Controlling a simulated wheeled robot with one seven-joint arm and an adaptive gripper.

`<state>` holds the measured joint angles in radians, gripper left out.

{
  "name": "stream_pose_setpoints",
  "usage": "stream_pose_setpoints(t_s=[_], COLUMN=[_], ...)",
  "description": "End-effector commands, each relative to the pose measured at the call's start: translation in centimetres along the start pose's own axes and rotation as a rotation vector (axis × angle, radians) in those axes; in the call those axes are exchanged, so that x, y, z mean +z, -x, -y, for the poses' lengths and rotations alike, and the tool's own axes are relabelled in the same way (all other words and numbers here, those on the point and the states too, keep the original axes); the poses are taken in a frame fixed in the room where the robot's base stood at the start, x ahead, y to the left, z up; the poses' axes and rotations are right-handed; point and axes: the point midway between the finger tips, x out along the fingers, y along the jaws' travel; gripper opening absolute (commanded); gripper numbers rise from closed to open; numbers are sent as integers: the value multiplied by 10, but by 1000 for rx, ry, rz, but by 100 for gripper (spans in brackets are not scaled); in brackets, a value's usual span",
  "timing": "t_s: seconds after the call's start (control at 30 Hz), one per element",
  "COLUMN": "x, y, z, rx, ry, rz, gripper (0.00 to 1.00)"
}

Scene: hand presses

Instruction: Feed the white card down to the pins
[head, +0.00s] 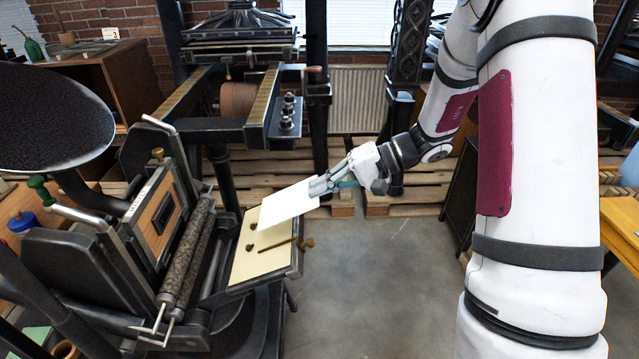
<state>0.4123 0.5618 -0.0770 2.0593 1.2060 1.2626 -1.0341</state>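The white card (286,206) is a flat blank sheet, slightly tilted in the picture. My gripper (322,186) is shut on the card's right edge. The card overlaps the upper part of the cream-covered platen board (262,264); I cannot tell whether it touches. Two small dark pins show on the board's left side, an upper pin (252,227) and a lower pin (249,247). A thin bar with a dark brown knob (305,243) lies across the board's right part.
The hand press (104,250) stands left of the board, with rollers (188,252), a framed wooden forme (158,215) and a round black ink disc (50,115). Another press (240,50) and pallets (420,195) stand behind. Bare floor (385,290) is free right of the board.

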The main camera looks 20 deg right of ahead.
Motion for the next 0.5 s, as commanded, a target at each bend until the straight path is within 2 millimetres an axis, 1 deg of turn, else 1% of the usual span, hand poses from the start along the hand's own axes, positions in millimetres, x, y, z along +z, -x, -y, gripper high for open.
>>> stream_pose_setpoints(t_s=[0.03, 0.5], x=[0, 0], y=[-3, -23], z=[-6, -38], rx=[0, 0], ry=[-1, 0], rz=[0, 1], gripper=[0, 0])
